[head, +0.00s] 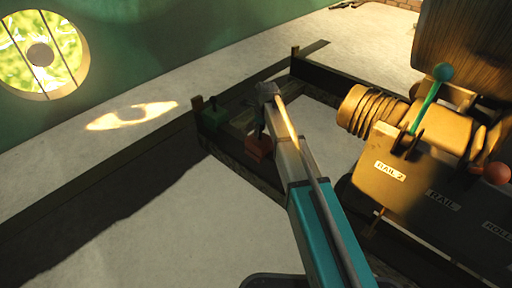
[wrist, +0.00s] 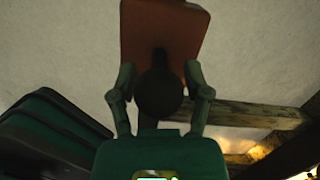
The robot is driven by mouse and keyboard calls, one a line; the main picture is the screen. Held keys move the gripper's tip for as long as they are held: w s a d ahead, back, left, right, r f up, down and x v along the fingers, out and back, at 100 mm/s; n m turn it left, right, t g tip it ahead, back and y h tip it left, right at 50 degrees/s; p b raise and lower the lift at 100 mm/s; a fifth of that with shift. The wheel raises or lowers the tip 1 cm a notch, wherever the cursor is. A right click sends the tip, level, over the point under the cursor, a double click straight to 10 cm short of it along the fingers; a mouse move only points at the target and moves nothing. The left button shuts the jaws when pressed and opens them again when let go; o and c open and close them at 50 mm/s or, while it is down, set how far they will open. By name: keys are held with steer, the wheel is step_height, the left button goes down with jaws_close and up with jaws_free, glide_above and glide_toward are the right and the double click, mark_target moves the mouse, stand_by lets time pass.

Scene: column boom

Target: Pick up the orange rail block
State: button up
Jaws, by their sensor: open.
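The orange rail block (head: 258,147) sits on the dark timber frame near the middle of the head view. It also shows at the top of the wrist view (wrist: 165,28), with a dark round knob (wrist: 158,95) on a stem. My gripper (wrist: 159,80) is open, with one finger on each side of the knob. I see no clear contact between the fingers and the knob. In the head view my gripper (head: 262,122) is small and dark, pointing down just above the block.
A green block (head: 213,117) stands on the timber just left of the orange block. To the right is a brass-coloured machine (head: 440,165) with a teal-knobbed lever (head: 428,95) and an orange ball knob (head: 497,173). Dark timber beams (head: 90,180) cross the pale floor.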

steer(key=shift+f, duration=0.45)
stand_by(0.3)
jaws_close()
stand_by(0.4)
